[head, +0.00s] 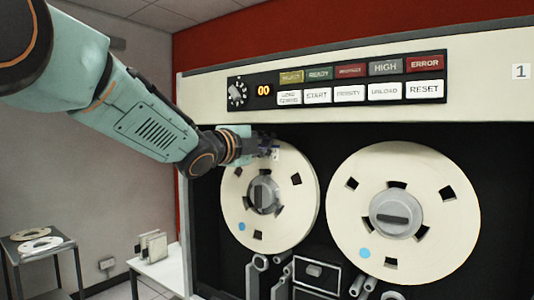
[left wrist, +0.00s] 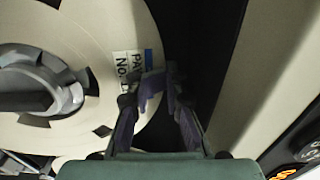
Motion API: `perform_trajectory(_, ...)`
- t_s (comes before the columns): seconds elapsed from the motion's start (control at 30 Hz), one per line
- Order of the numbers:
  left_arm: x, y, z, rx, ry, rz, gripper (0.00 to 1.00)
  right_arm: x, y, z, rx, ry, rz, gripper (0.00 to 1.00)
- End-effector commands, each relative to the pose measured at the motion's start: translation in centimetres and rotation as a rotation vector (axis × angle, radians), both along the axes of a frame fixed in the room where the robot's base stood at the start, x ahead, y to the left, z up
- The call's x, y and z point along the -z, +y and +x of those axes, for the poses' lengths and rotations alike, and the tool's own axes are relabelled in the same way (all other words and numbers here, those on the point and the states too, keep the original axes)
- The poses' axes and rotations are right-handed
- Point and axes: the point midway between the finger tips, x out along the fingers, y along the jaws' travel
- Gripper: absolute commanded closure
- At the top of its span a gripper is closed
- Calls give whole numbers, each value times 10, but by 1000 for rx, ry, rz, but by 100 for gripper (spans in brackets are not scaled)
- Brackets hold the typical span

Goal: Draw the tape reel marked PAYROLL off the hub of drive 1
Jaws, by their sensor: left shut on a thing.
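The left cream tape reel (head: 296,212) sits on its hub (head: 263,195) on the drive marked 1 (head: 521,71). My left gripper (head: 270,151) is at the reel's upper rim, shut on it. In the left wrist view the reel (left wrist: 95,25) fills the left side, with the grey hub (left wrist: 40,92) at its centre. A white label (left wrist: 122,64) beside the fingers (left wrist: 162,88) reads "PA" and "No. 1"; the fingers hide the rest. My right gripper is not in view.
A second reel (head: 350,225) is on the drive's right hub (head: 396,213). A button panel (head: 338,80) is above the reels. A dark table (head: 30,253) with reels and a white table (head: 160,272) with upright cases stand left.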

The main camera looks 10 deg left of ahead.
Motion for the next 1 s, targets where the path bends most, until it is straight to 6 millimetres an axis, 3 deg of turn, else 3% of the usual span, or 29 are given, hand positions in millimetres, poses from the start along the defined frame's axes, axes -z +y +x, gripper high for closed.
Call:
perform_trajectory(0.03, 20, 0, 2, -5, 40, 8, 100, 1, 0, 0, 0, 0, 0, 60)
perform_trajectory(0.1, 20, 0, 2, -5, 40, 8, 100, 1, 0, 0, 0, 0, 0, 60)
perform_trajectory(0.13, 20, 0, 2, -5, 40, 8, 88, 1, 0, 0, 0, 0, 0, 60)
perform_trajectory(0.5, 19, 1, 2, -6, 38, 5, 57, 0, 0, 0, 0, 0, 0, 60)
perform_trajectory(0.7, 18, 1, 2, -7, 37, 4, 57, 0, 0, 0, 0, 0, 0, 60)
perform_trajectory(1.0, 18, 1, 1, -7, 36, 3, 29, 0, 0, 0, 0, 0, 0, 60)
